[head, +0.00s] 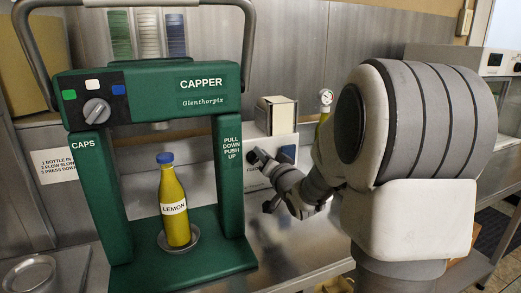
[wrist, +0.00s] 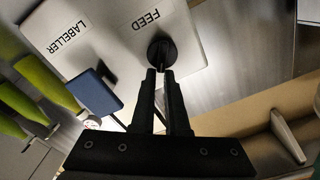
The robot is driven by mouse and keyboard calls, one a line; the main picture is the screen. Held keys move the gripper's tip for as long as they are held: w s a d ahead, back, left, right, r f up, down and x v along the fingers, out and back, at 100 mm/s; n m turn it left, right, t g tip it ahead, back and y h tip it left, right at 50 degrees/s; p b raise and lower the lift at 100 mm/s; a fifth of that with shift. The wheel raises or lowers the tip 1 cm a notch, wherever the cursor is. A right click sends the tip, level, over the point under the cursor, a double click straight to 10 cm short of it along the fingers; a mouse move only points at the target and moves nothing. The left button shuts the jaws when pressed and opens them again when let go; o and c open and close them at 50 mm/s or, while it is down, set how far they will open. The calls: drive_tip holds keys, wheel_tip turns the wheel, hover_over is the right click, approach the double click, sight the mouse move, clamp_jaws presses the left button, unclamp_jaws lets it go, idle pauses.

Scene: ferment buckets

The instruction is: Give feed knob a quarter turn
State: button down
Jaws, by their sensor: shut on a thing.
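The feed knob (wrist: 161,48) is a round black knob on the white labeller (wrist: 95,25), under the word FEED in the upside-down wrist view. My gripper (wrist: 162,72) is shut on the knob, its two black fingertips close together at it. In the head view the white labeller (head: 252,178) stands right of the green capper, and my gripper (head: 260,160) reaches its front from the right. My arm and gripper hide part of the labeller there, and the fingers cover part of the knob. The knob's turn angle cannot be told.
A dark blue block (wrist: 95,92) sits on the labeller beside my fingers. Yellow-green bottles (wrist: 30,100) stand at the left of the wrist view. The green capper (head: 230,175) holds a yellow LEMON bottle (head: 174,210) with a blue cap. The steel counter (head: 290,250) in front is clear.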

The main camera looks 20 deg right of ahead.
wheel_tip(320, 180, down, 2)
drive_tip(key=m+p, duration=0.1)
drive_tip(key=m, duration=0.2)
drive_tip(key=m+p, duration=0.2)
drive_tip(key=m, duration=0.2)
drive_tip(key=m+p, duration=0.2)
drive_tip(key=m, duration=0.1)
drive_tip(key=shift+a+f+m+y, duration=0.1)
drive_tip(key=shift+f+m+y, duration=0.15)
drive_tip(key=shift+m+y, duration=0.15)
drive_tip(key=c, duration=0.9)
unclamp_jaws()
drive_tip(key=shift+a, duration=0.1)
drive_tip(key=o, duration=0.3)
drive_tip(key=shift+w+r, duration=0.1)
drive_tip(key=shift+d, duration=0.2)
drive_tip(key=shift+d, duration=0.15)
